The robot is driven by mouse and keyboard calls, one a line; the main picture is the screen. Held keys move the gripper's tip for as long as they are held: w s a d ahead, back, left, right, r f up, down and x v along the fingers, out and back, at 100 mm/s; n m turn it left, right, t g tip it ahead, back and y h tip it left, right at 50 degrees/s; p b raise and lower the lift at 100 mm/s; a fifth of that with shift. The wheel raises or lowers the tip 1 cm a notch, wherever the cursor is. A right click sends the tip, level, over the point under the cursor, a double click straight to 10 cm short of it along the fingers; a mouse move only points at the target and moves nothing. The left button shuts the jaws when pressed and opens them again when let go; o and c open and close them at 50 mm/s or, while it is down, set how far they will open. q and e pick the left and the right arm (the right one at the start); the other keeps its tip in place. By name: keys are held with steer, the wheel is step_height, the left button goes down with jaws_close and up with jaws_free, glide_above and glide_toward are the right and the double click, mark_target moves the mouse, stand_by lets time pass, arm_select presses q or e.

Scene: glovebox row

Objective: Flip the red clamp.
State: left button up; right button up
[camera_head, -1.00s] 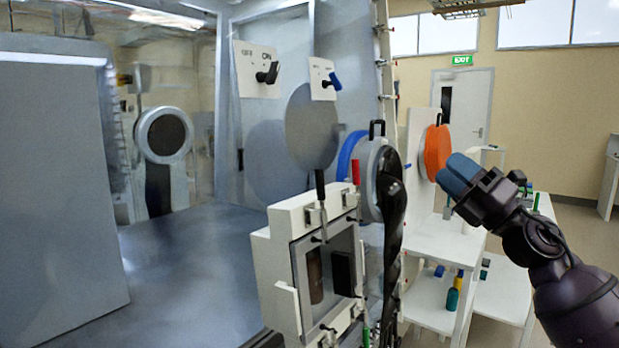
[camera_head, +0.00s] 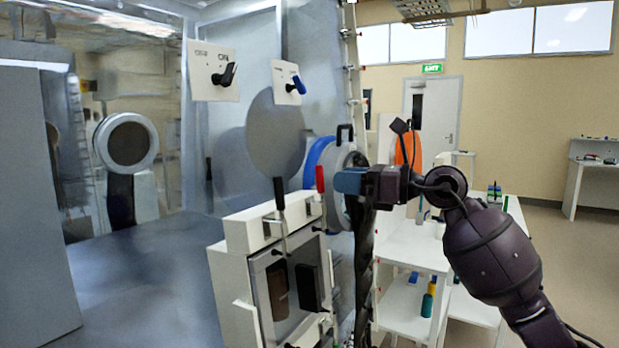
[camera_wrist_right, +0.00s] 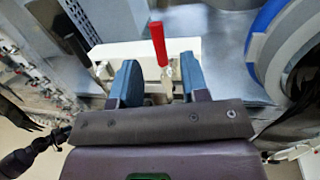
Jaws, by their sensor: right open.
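The red clamp (camera_head: 320,179) has an upright red handle on top of the white box with a window. In the right wrist view the red handle (camera_wrist_right: 158,42) shows beyond and between the two blue fingers, nearer the right one. My right gripper (camera_head: 345,181) is open and empty, just to the right of the red handle in the head view, and appears apart from it. The fingers also show in the right wrist view (camera_wrist_right: 158,82). My left gripper is not in view.
A black-handled clamp (camera_head: 279,194) stands left of the red one on the white box (camera_head: 245,232). A round port with a blue ring (camera_head: 318,160) is close behind my right gripper. White shelves (camera_head: 410,255) with small bottles stand to the right.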

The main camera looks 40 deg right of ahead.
mark_target(320, 184)
steer(key=x, duration=0.7)
steer(key=shift+w+a, duration=0.15)
steer(key=shift+w, duration=0.1)
jaws_close()
